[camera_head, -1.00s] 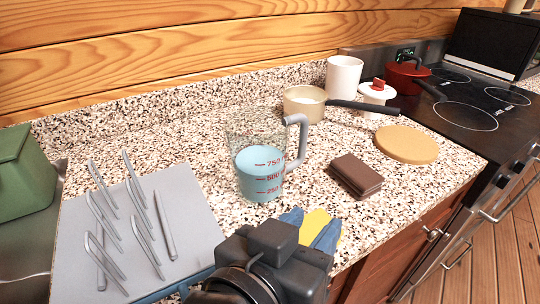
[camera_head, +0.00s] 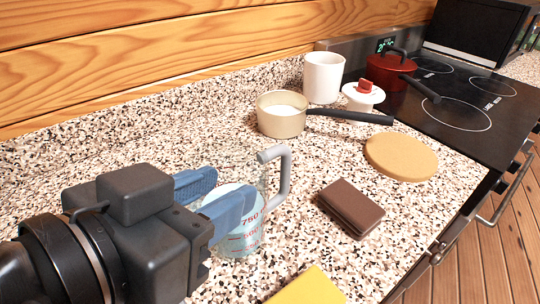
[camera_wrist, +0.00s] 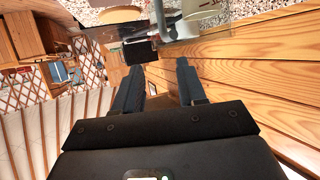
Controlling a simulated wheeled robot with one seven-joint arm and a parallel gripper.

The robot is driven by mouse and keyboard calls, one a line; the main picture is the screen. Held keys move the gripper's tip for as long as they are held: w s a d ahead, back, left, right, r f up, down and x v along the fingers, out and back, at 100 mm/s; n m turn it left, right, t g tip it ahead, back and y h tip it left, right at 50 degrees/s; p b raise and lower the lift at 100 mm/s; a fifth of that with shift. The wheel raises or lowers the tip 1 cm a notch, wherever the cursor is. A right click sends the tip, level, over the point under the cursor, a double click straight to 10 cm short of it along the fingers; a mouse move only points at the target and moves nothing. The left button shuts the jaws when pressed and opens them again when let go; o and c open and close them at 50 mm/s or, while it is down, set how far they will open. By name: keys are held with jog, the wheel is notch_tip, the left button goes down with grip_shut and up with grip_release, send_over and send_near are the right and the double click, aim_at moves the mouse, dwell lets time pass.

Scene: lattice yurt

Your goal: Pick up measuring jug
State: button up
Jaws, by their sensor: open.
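The measuring jug (camera_head: 240,232) is clear, with pale blue liquid, red volume marks and a grey handle on its right. It stands upright on the speckled counter in the head view. My gripper (camera_head: 232,186) is at the jug's left side, its blue fingers apart. The nearer finger overlaps the jug's upper part in the picture, hiding some of it; I cannot tell whether it touches. In the wrist view, the gripper (camera_wrist: 157,80) shows a gap between its fingers, with nothing held. Part of the jug (camera_wrist: 205,10) shows at the top edge there.
A cream saucepan (camera_head: 281,117) with a black handle stands behind the jug, near a white cup (camera_head: 323,78). A brown block (camera_head: 350,207) and a round cork mat (camera_head: 401,157) lie to the right. A yellow item (camera_head: 308,288) is at the front edge.

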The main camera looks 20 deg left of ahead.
aim_at(265, 171)
jog(key=p+x, duration=0.1)
jog(key=x, duration=0.6)
jog(key=shift+d+f, duration=0.1)
jog(key=shift+f, duration=0.1)
jog(key=shift+c, duration=0.3)
grip_shut()
dwell(0.9)
